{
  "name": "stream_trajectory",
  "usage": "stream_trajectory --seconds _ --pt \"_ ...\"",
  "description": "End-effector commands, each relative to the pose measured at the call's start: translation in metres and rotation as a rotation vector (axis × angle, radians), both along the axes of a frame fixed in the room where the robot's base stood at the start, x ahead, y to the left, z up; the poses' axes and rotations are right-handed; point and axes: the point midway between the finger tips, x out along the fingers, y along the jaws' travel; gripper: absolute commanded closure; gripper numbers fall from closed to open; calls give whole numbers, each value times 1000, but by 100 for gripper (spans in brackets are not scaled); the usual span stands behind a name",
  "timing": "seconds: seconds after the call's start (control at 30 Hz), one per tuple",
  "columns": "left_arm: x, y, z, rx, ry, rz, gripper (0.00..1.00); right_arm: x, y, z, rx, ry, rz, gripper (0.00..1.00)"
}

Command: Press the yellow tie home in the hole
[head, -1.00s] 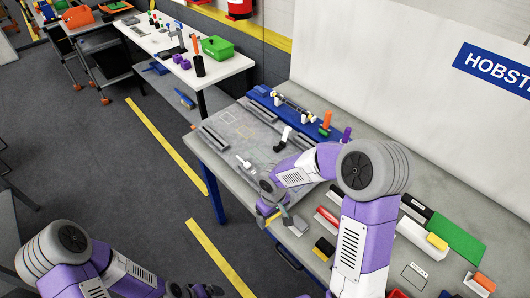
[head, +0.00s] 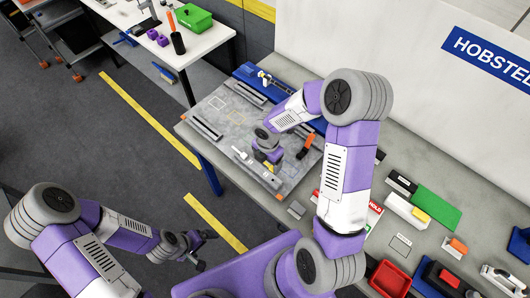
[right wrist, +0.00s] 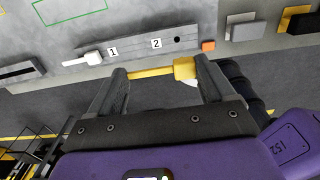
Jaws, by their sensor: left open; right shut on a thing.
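The yellow tie (right wrist: 160,71) lies crosswise between the fingers of my right gripper (right wrist: 163,74), shut on it. In the right wrist view a grey bar (right wrist: 135,45) carries labels 1 and 2, with a dark round hole (right wrist: 178,39) just right of the 2. The tie appears apart from the hole; its height above the bar is unclear. In the head view my right gripper (head: 269,163) is over the front part of the grey board (head: 215,110). My left gripper (head: 203,252) is open and empty, in front of the bench, away from the board.
A white-handled piece (right wrist: 90,57) sits left of label 1, and an orange block (right wrist: 208,45) right of the bar. A blue rail (head: 248,70) lies behind the board. A green mat (head: 437,208) and red tray (head: 391,279) occupy the bench to the right.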

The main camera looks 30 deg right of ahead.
Motion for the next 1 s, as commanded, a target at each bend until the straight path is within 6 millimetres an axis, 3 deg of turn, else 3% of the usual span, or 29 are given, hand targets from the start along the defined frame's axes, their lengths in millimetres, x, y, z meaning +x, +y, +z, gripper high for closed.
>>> stream_trajectory --seconds 0.47,1.0 --pt "0 0 -3 0 1 0 0 0 -1 -4 1 -2 3 45" --pt "0 0 -42 0 1 0 0 0 -1 -50 1 -2 3 45"
